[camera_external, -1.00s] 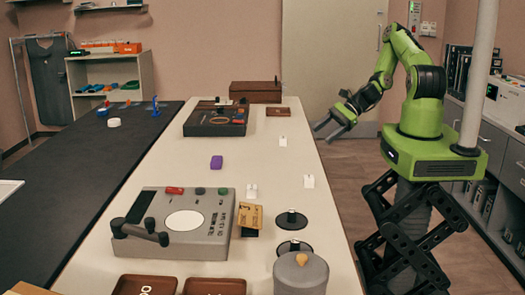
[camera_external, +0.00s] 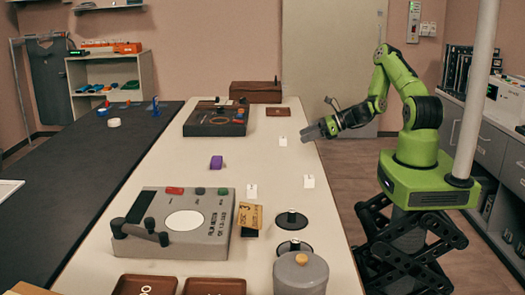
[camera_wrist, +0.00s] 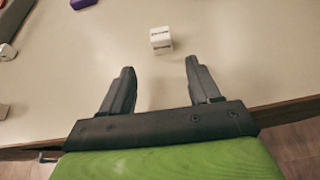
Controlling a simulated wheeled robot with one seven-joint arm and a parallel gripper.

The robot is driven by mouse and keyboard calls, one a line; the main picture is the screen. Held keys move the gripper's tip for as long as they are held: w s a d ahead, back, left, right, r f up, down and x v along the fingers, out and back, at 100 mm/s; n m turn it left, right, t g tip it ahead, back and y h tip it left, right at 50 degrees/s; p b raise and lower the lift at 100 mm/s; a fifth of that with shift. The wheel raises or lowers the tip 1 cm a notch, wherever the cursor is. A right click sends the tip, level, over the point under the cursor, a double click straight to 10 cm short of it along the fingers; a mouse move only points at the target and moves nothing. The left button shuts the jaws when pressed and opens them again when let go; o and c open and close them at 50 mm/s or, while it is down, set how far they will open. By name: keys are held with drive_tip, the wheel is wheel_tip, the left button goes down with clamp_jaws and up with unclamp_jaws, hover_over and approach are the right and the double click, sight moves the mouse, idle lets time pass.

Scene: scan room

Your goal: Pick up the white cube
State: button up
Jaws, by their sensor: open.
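The white cube (camera_wrist: 161,41) sits on the pale tabletop in the wrist view, with dark lettering on its sides. It lies beyond my fingertips, between the lines of the two fingers. In the external view the small white thing (camera_external: 283,141) to the left of my gripper appears to be this cube. My gripper (camera_external: 316,131) is at the table's right edge, above the surface. In the wrist view my gripper (camera_wrist: 160,66) shows two dark fingers spread apart with nothing between them.
The pale table (camera_external: 255,158) is clear around the cube. A purple block (camera_external: 216,161) lies farther left. Other small white pieces (camera_external: 308,181) (camera_external: 251,191) stand nearer the camera. A dark device (camera_external: 216,122) and a brown tray (camera_external: 279,112) are farther back.

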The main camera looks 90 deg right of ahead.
sight(284, 138)
drive_tip(key=shift+w+f+b, duration=0.25)
drive_tip(key=shift+w+b, duration=0.1)
drive_tip(key=shift+b, duration=0.3)
drive_tip(key=w+b, duration=0.2)
drive_tip(key=w, duration=0.1)
drive_tip(key=shift+d+r, duration=0.15)
drive_tip(key=shift+d, duration=0.05)
drive_tip(key=x, duration=0.5)
drive_tip(key=shift+w+d+r+b, duration=0.15)
drive_tip(key=shift+w+b, duration=0.15)
drive_tip(key=shift+b, duration=0.05)
drive_tip(key=shift+s+t, duration=0.1)
drive_tip(key=shift+t, duration=0.2)
drive_tip(key=shift+c, duration=0.3)
drive_tip(key=c, duration=1)
